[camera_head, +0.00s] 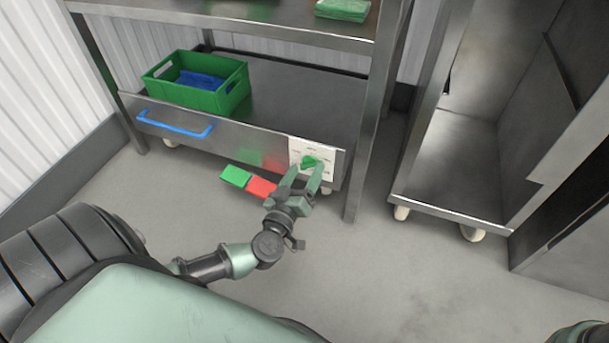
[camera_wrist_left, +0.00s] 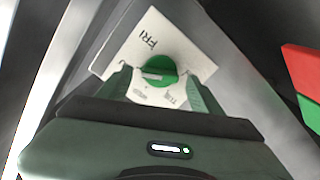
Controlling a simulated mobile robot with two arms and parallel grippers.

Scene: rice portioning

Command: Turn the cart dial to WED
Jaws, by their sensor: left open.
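The green dial (camera_head: 310,162) sits on a white label plate (camera_head: 327,151) at the right end of the cart's steel front. In the left wrist view the dial (camera_wrist_left: 158,68) has a pale mark, and the plate (camera_wrist_left: 130,50) reads FRI at upper left. My right gripper is not in view.
The cart (camera_head: 290,100) carries a green crate (camera_head: 205,98) with blue contents and has a blue handle (camera_head: 175,125). A green pad (camera_head: 236,176) and red pad (camera_head: 261,188) are low in front. A steel table leg (camera_head: 362,170) stands close right of the dial; a wheeled cabinet (camera_head: 455,165) is farther right.

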